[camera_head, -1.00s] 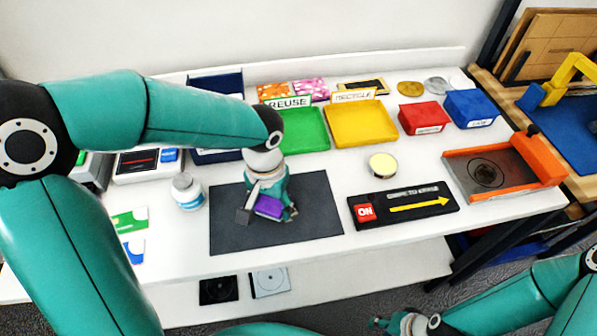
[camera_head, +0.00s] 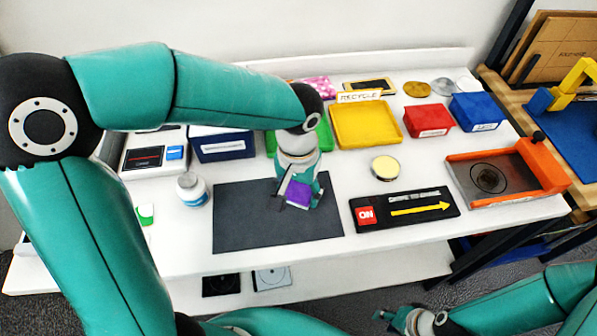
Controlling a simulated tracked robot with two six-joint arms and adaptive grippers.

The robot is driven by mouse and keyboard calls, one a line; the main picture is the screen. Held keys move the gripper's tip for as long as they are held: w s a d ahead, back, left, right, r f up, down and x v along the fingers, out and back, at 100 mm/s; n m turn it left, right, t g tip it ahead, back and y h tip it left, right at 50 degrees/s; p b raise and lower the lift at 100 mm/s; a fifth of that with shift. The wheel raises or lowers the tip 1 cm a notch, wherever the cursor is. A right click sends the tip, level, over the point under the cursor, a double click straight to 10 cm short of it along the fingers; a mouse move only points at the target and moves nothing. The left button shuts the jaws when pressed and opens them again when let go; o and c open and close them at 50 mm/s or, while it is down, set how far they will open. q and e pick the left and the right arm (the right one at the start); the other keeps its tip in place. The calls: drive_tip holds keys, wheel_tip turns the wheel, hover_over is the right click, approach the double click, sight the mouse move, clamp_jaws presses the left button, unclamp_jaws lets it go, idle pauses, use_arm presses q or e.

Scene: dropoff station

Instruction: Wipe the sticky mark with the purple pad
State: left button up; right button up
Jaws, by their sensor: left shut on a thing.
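The purple pad (camera_head: 298,193) is held in my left gripper (camera_head: 299,196), which is shut on it. The gripper points down at the right part of the dark grey mat (camera_head: 245,220). I cannot tell whether the pad touches the mat. No sticky mark can be made out on the mat; the gripper and pad cover part of it. A dark ring (camera_head: 488,178) shows on the metal plate in the orange frame at the right; I cannot tell if it is a mark. My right gripper (camera_head: 388,318) is at the bottom, away from the table, its jaw gap unclear.
A white bottle (camera_head: 191,190) stands left of the mat. A black panel with a yellow arrow (camera_head: 420,208) lies close to its right, with a round tin (camera_head: 385,168) behind. Yellow (camera_head: 368,125), red (camera_head: 427,120) and blue (camera_head: 477,112) containers stand at the back.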

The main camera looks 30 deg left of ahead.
use_arm(q)
drive_tip(key=shift+w+r+p, duration=0.1)
drive_tip(key=shift+r+p, duration=0.2)
drive_tip(key=shift+r, duration=0.35)
drive_tip(key=shift+r+p, duration=0.95)
drive_tip(key=shift+r, duration=0.35)
